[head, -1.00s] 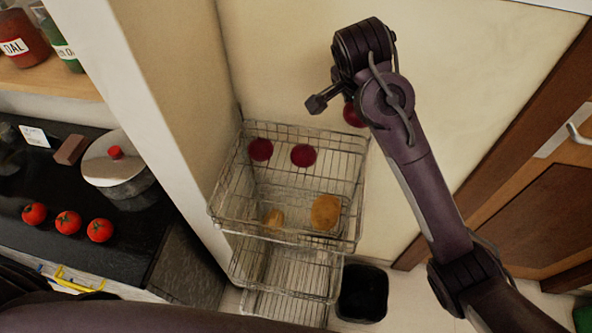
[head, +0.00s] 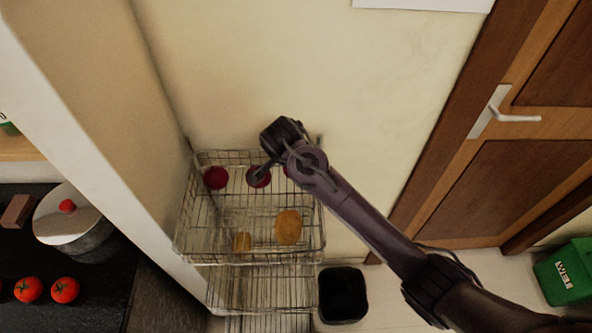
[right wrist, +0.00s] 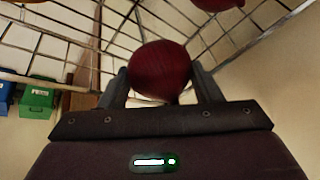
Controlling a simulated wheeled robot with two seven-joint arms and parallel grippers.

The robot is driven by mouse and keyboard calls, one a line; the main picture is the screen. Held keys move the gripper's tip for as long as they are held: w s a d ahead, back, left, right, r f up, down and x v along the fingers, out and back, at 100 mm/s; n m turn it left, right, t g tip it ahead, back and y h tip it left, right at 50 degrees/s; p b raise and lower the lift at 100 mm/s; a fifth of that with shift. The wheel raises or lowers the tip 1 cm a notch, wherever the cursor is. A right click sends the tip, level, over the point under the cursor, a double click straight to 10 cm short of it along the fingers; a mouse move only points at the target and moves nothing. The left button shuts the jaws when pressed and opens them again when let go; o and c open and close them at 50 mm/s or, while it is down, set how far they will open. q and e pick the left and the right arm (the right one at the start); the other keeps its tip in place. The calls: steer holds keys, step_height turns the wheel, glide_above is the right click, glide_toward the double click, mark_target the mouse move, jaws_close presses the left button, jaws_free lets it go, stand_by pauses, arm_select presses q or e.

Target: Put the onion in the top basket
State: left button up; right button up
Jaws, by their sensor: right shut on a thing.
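A dark red onion (right wrist: 160,68) is held between the two fingers of my right gripper (right wrist: 160,85) in the right wrist view. In the head view my right gripper (head: 268,166) is at the back right part of the top wire basket (head: 188,232), and my arm partly hides the held onion (head: 288,172). Whether the held onion touches the basket cannot be told. My left gripper is not in view.
A potato-like item (head: 289,227) and a smaller one (head: 242,241) lie at the basket's front. Lower baskets (head: 262,287) stand beneath. A black bin (head: 342,295) is on the floor at right. A wall bounds the back, and a counter with tomatoes (head: 65,290) is at left.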

step_height(320, 180, down, 3)
steer(key=shift+r+p, duration=0.2)
steer(key=shift+p, duration=0.1)
steer(key=shift+f, duration=0.45)
steer(key=shift+f, duration=0.1)
steer(key=o, duration=1)
steer(key=shift+o, duration=0.2)
steer(key=b+v, duration=0.2)
steer(key=v, duration=1)
steer(key=shift+s, duration=0.1)
